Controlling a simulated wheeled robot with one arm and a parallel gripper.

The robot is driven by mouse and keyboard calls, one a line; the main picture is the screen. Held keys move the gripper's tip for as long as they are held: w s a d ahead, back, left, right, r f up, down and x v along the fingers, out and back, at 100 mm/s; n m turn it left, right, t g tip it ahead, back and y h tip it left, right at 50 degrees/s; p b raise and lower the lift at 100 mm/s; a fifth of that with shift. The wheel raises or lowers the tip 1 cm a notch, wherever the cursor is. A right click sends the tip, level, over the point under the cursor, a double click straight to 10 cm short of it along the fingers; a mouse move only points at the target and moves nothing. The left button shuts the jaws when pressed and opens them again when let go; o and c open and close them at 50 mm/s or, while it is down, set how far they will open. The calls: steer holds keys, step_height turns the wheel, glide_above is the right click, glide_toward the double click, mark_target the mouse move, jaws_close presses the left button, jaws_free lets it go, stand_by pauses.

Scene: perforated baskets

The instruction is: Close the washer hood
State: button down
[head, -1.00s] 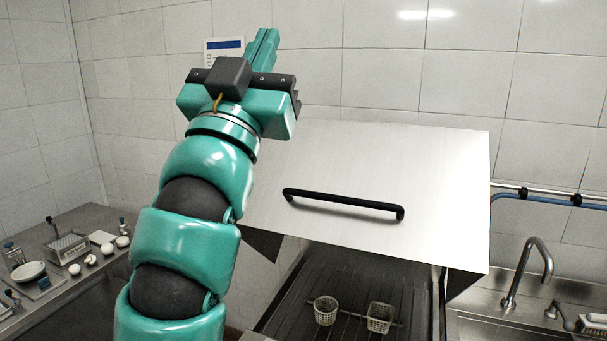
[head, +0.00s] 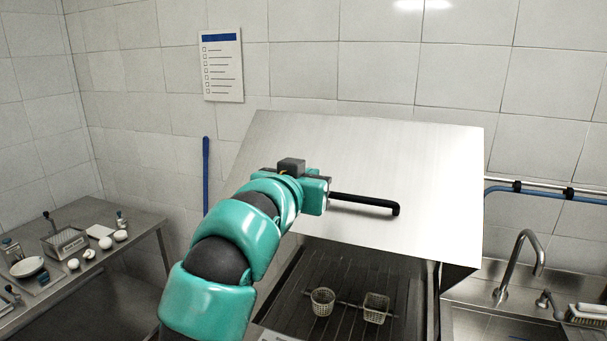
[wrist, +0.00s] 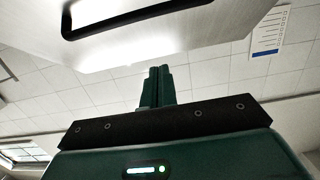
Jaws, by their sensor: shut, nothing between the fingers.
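The washer hood (head: 400,160) is a brushed steel cover, raised above the washer's dark interior. Its black bar handle (head: 375,203) crosses its front face, and my gripper hides the handle's left part in the head view. My gripper (wrist: 156,75) has its fingers together with nothing between them. In the wrist view the hood (wrist: 190,28) and its handle (wrist: 115,18) lie above the fingertips, with a visible space between. In the head view my wrist is in front of the hood's left part, and the fingertips are hidden there. Contact with the hood cannot be told.
Two perforated baskets, a left one (head: 322,301) and a right one (head: 376,308), stand inside the washer under the hood. A sink faucet (head: 520,262) is to the right. A side table (head: 140,222) with eggs and small items is at left. A checklist (head: 222,66) hangs on the wall.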

steer(key=w+d+f+p, duration=0.2)
steer(key=w+f+p, duration=0.2)
steer(key=w+p, duration=0.1)
steer(key=shift+w+f, duration=0.3)
steer(key=shift+w, duration=0.15)
steer(key=shift+f, duration=0.15)
stand_by(0.3)
steer(key=s+a+f+t+h+b, duration=0.1)
steer(key=s+f+t+b, duration=0.1)
steer(key=f+b, duration=0.8)
steer(key=s+a+f+t+b, duration=0.1)
steer(key=s+f+t+b, duration=0.15)
steer(key=f+b, duration=0.75)
step_height(320, 180, down, 22)
steer(key=w+d+t+h+b, duration=0.1)
steer(key=w+t+b, duration=0.1)
steer(key=b, duration=2.5)
steer(key=shift+w+d, duration=0.2)
steer(key=shift+w, duration=0.2)
steer(key=shift+r, duration=0.2)
